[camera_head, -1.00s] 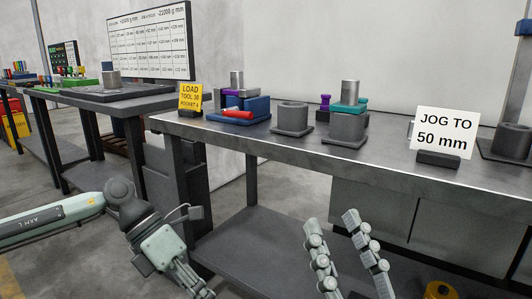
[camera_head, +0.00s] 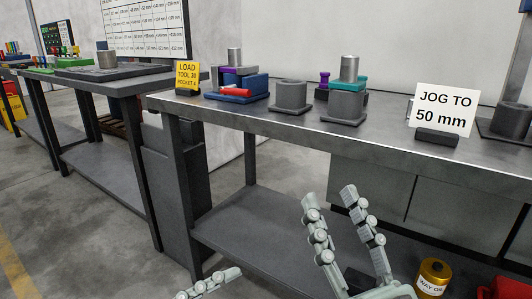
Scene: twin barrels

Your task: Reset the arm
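My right gripper (camera_head: 328,198) rises from the bottom edge in front of the steel bench (camera_head: 300,133). Its two jointed grey fingers point up and stand apart with nothing between them. My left gripper (camera_head: 209,284) shows only as a pale jointed finger at the bottom edge, left of the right gripper. The rest of the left gripper and its arm are out of frame, so its opening is hidden. Neither visible finger holds anything.
On the bench stand a yellow "LOAD TOOL" sign (camera_head: 187,76), blue block with red piece (camera_head: 245,87), grey cylinder (camera_head: 292,94), teal-topped block (camera_head: 346,103) and "JOG TO 50 mm" sign (camera_head: 446,108). A yellow oil can (camera_head: 433,276) is low right.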

